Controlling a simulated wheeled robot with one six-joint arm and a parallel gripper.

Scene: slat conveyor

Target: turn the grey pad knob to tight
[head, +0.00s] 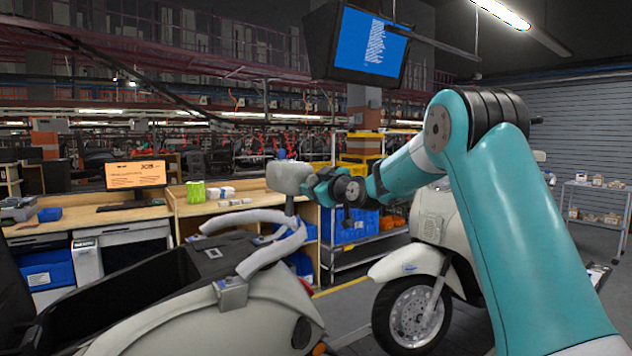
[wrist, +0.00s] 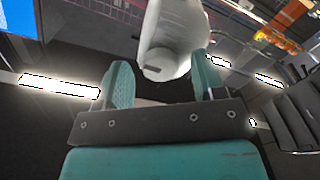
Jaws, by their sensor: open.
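A light grey rounded pad (head: 287,177) stands on a thin post behind the scooter's pale grab rail in the head view. My gripper (head: 308,183) is at its right side, level with it. In the wrist view my gripper (wrist: 162,82) is open, its two teal fingers apart. A pale grey rounded body (wrist: 175,38) lies beyond and between the fingertips, with a short dark mark on its near end. It looks like the pad or its knob, but I cannot tell which. I cannot tell whether the fingers touch it. No tight marking is legible.
The scooter body (head: 200,325) with its pale grab rail (head: 268,252) fills the lower left. A second cream scooter (head: 440,225) stands behind my arm. A wooden workbench (head: 240,207) and a shelf with a blue bin (head: 350,228) lie beyond the pad.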

